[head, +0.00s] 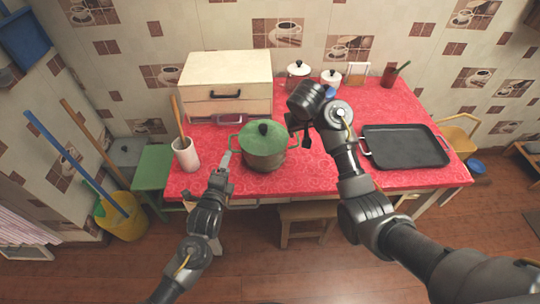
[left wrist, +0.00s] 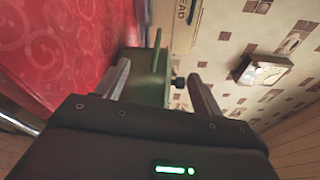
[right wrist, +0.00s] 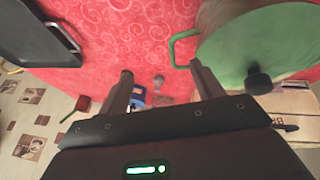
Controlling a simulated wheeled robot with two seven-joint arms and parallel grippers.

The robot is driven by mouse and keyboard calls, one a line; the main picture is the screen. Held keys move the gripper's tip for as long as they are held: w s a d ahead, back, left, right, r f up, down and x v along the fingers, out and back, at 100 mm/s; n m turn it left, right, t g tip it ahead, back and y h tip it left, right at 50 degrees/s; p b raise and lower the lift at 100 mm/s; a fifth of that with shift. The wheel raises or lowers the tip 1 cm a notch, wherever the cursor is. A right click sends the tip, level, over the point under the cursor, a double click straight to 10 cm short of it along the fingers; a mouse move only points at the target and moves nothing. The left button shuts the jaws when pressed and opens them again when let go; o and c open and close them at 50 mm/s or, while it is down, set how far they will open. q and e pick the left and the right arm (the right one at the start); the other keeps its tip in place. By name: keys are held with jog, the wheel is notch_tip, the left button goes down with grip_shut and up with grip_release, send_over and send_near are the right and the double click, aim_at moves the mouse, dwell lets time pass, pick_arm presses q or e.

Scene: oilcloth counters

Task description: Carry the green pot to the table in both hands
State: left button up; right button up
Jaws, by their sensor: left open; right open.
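The green pot (head: 264,158) with a green lid and black knob stands on the red patterned surface (head: 330,170). My left gripper (head: 226,160) is open at the pot's left side, close to the left handle. The left wrist view shows the pot (left wrist: 150,80) and handle between and beyond the spread fingers; contact cannot be told. My right gripper (head: 299,132) is open to the right of the pot. In the right wrist view the pot's lid (right wrist: 262,45) and right handle (right wrist: 182,48) are at the upper right, near one fingertip, with nothing gripped.
A cream bread box (head: 225,80) stands behind the pot, and a white utensil crock (head: 186,155) stands left. A black tray (head: 404,147) lies right. White canisters (head: 299,75) stand at the back. A stool (head: 307,214) is below the front edge.

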jog(key=shift+v, duration=1.6)
